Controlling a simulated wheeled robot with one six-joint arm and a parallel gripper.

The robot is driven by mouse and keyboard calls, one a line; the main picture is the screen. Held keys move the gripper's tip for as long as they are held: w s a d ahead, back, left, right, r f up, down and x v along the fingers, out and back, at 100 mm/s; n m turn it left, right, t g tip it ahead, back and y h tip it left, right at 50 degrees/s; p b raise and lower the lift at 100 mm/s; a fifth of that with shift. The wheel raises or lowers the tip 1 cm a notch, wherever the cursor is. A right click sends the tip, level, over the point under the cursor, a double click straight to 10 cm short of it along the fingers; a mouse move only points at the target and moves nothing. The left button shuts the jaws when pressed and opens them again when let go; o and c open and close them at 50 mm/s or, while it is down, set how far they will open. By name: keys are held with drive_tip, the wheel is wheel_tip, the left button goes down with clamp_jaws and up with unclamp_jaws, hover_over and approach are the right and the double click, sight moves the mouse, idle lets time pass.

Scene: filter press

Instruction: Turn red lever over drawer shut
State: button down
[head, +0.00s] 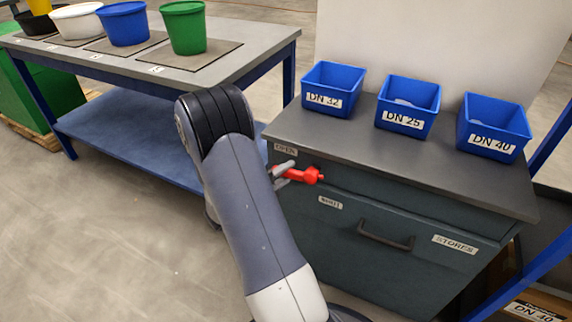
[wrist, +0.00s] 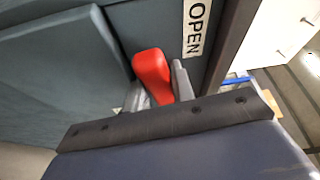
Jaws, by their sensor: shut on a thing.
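The red lever (head: 309,175) sits on the dark front of the drawer cabinet, above the drawer (head: 400,240). It points left, its free end between the OPEN label (head: 285,149) above and the SHUT label (head: 330,202) below. My gripper (head: 283,173) is shut on the lever, partly hidden behind my arm in the head view. In the wrist view the red lever (wrist: 152,72) stands between the grey fingers, close beside the OPEN label. The dark wrist edge hides the lower part of the fingers.
The drawer has a dark bar handle (head: 386,236) and a STORES label. Blue bins (head: 407,105) stand on the cabinet top (head: 350,137). A workbench (head: 250,35) with several buckets stands behind at left. The floor at the lower left is clear.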

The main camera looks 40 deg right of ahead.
drive_tip(key=shift+s+f+n+h+p, duration=0.1)
drive_tip(key=shift+f+n+h+p, duration=0.25)
drive_tip(key=shift+n+p, duration=0.3)
drive_tip(key=shift+f, duration=0.1)
drive_tip(key=c, duration=1.2)
unclamp_jaws()
drive_tip(key=shift+b, duration=0.5)
